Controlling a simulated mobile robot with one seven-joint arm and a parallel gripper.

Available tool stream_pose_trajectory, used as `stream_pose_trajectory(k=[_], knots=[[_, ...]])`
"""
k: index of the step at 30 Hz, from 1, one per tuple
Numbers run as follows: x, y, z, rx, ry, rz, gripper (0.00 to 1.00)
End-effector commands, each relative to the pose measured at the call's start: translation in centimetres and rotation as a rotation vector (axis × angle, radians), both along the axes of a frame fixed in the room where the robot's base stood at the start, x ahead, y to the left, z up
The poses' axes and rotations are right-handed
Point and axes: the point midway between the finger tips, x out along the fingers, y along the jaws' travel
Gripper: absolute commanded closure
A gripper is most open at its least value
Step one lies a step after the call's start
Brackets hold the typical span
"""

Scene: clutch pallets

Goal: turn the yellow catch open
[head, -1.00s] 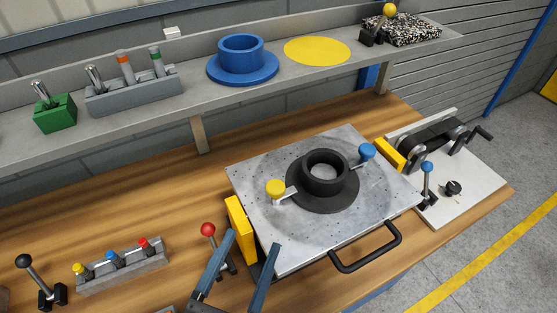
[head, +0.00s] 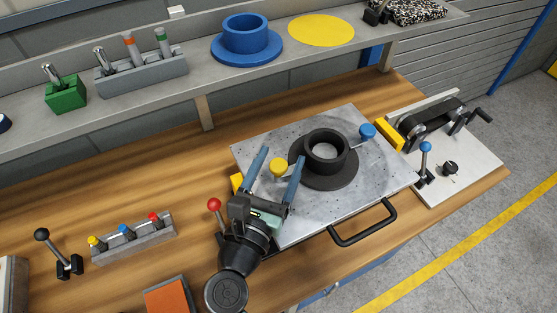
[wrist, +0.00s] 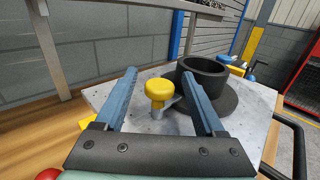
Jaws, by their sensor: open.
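The yellow catch (head: 279,167) has a round yellow knob at the left side of the black flanged ring (head: 325,158) on the grey metal plate. In the wrist view the yellow knob (wrist: 159,90) stands upright between my fingers, a little beyond the gripper's middle. My gripper (head: 277,166) is open, with one blue finger on each side of the knob. In the wrist view my gripper (wrist: 166,92) shows no clear contact with the knob. The catch's arm towards the ring is partly hidden by the right finger. A blue catch (head: 367,131) sits on the ring's far right side.
The grey plate (head: 356,190) has a black handle (head: 363,224) at its front. A red-knobbed lever (head: 214,205) stands close left of my gripper. A white board (head: 462,172) with a blue lever is at right. A shelf (head: 205,86) runs behind.

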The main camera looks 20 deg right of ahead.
Motion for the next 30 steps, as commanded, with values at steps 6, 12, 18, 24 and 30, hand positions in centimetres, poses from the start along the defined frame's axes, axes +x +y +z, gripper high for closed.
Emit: stream_pose_trajectory(k=[6, 12, 18, 24, 30], knots=[[-0.02, 0.03, 0.0, 0.0, 0.0, 0.0, 0.47], [-0.03, 0.04, 0.0, 0.0, 0.0, 0.0, 0.83], [-0.03, 0.06, 0.0, 0.0, 0.0, 0.0, 1.0], [-0.08, 0.0, 0.09, 0.0, 0.001, 0.016, 1.0], [-0.15, -0.04, 0.3, 0.001, 0.004, 0.093, 1.0]])
